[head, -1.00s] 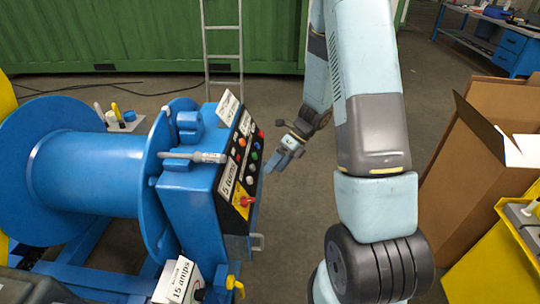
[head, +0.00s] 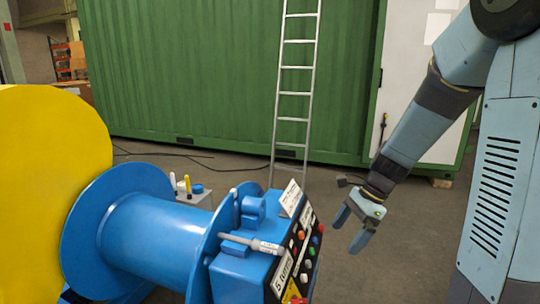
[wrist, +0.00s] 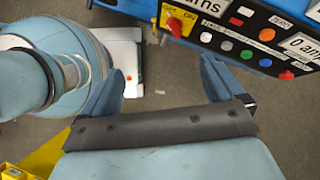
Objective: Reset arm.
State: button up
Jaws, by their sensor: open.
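My gripper (head: 357,231) is open and empty in the head view. It hangs in the air at the end of my light blue arm, just right of the blue control box. Its two blue fingers (wrist: 165,88) also show spread apart in the wrist view, with bare floor between them. The control box (head: 236,276) carries a black panel with coloured buttons and white labels, and the panel also shows at the top of the wrist view (wrist: 262,45). No fingertip visibly touches the panel.
A blue drum (head: 155,238) with a yellow disc (head: 50,175) stands left of the control box. A grey ladder (head: 294,122) leans at a green container (head: 200,70) behind. A small grey box with yellow and white handles (head: 190,190) sits behind the drum.

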jog(key=s+d+r+n+t+h, duration=0.3)
jog(key=s+r+n+t+h, duration=0.2)
jog(key=s+r+n, duration=1)
jog(key=shift+s+d+r+n+t, duration=0.25)
jog(key=shift+r+n+t, duration=0.3)
jog(key=shift+r, duration=0.3)
